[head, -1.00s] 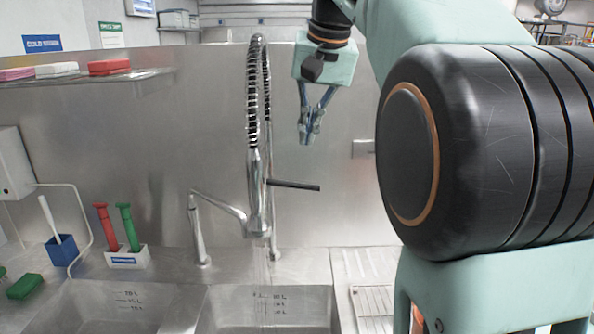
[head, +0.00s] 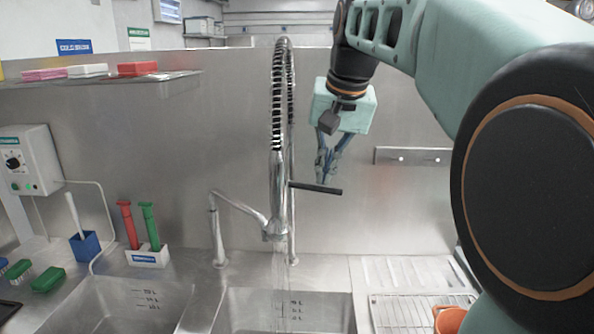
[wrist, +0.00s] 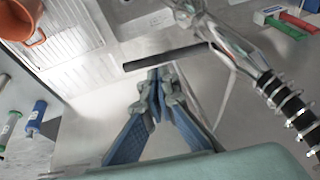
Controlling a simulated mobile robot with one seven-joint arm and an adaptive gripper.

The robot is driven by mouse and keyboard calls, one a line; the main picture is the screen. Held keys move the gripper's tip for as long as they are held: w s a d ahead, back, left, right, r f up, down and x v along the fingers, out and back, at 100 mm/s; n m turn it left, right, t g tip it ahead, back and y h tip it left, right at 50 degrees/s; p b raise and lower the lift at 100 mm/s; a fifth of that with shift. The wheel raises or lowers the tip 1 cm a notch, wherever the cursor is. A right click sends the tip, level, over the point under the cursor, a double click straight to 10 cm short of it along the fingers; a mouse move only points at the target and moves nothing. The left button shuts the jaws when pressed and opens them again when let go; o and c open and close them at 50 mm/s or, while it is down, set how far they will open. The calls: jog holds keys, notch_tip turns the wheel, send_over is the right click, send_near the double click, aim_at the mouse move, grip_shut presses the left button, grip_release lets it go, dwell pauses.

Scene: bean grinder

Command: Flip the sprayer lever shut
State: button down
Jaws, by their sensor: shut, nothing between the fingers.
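The sprayer (head: 277,205) hangs from a coiled spring hose over the sinks, and water runs from its nozzle. Its lever (head: 330,190) is a thin black bar sticking out to the right, nearly level and slightly tilted down. In the wrist view the lever (wrist: 150,62) lies just past my fingertips, joined to the chrome sprayer (wrist: 228,45) at its right end. My gripper (head: 323,180) is shut and empty, pointing down, with its tips at the lever's height in the head view. The wrist view also shows my gripper (wrist: 160,73); I cannot tell whether it touches the lever.
Sinks (head: 285,310) lie below. A chrome spout (head: 235,205) stands left of the sprayer. A brush holder (head: 148,257) and a blue cup (head: 85,246) are further left. An orange pot (head: 450,318) sits on the right by a drying rack (head: 400,312). The steel back wall is close behind.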

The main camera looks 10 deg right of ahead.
aim_at(325, 192)
jog(key=shift+d+f, duration=0.15)
jog(key=shift+f, duration=0.05)
jog(key=shift+f+y+b, duration=0.35)
jog(key=shift+y+b, duration=0.2)
jog(key=shift+y, duration=0.05)
notch_tip(325, 192, down, 3)
jog(key=m+t+y+b, duration=0.1)
jog(key=y+b, duration=0.3)
jog(key=shift+d+f, duration=0.1)
jog(key=shift+f, duration=0.05)
jog(key=shift+f+y+b, duration=0.2)
jog(key=shift+y+b, duration=0.1)
jog(key=shift+r, duration=0.15)
